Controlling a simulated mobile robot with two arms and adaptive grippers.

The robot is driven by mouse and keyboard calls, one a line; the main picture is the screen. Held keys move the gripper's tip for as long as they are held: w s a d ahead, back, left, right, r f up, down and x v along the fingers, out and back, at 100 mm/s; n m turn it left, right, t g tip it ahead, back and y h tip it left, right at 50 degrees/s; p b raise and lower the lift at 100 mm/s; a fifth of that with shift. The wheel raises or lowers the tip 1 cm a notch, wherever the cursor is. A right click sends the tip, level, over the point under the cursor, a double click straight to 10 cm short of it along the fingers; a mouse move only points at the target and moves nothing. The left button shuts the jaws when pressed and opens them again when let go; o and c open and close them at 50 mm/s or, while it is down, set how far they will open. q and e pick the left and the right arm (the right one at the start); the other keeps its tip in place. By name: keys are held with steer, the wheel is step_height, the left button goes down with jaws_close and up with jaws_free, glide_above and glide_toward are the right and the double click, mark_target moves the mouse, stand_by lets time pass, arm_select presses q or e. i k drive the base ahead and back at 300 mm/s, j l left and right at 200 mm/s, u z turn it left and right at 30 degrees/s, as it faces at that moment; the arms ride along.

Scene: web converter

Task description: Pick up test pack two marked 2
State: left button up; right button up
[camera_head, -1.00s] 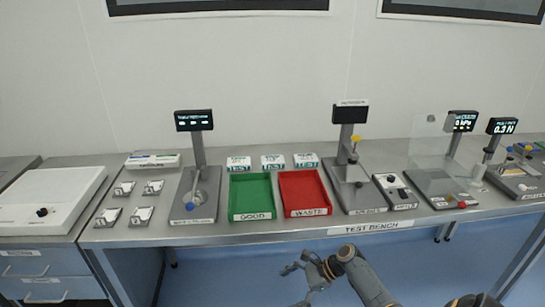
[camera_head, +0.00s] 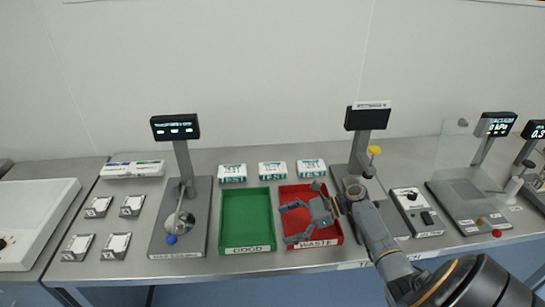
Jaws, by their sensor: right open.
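Three white test packs with teal TEST lettering stand in a row at the back of the bench: a left pack (camera_head: 232,173), a middle pack (camera_head: 272,171) and a right pack (camera_head: 311,169). Their small top markings are too blurred for me to tell which one is marked 2. My right gripper (camera_head: 286,224) is open and empty, its fingers pointing left above the red WASTE tray (camera_head: 328,236). It is nearer the front than the packs and apart from them. My left gripper is not in view.
A green GOOD tray (camera_head: 247,225) lies left of the red tray. A grey device with a screen (camera_head: 175,127) stands to its left, another with a screen (camera_head: 368,118) close behind my right arm. Small stands (camera_head: 117,245) and a white box (camera_head: 132,169) are at left.

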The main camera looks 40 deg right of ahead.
mark_target(274, 169)
steer(key=i+l, duration=0.8)
steer(key=l, duration=0.15)
